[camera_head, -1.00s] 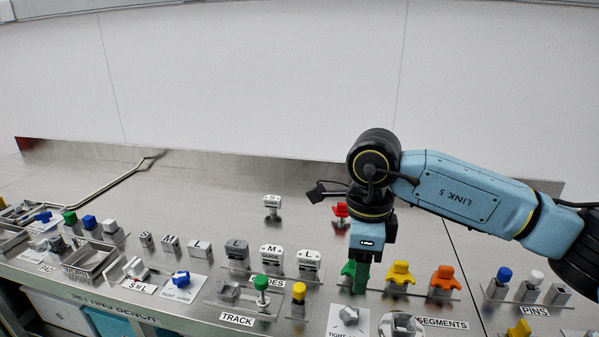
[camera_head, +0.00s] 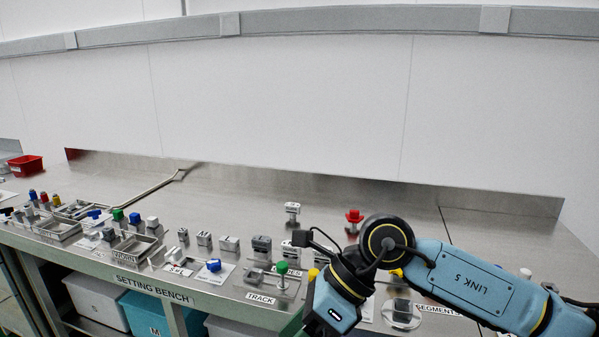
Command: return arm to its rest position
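My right arm comes in from the right, its blue forearm link (camera_head: 487,287) low over the setting bench (camera_head: 260,190). My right gripper (camera_head: 296,325) hangs at the bottom edge in front of the bench, tilted down and to the left. The arm hides part of the segments row and some guides. My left gripper is not in view.
A green-topped piece (camera_head: 282,268) stands at the track label, close to my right gripper. A red knob piece (camera_head: 354,217) and a guide block (camera_head: 292,209) stand behind the arm. Trays with small parts (camera_head: 135,248) fill the left front. The bench's back is mostly clear.

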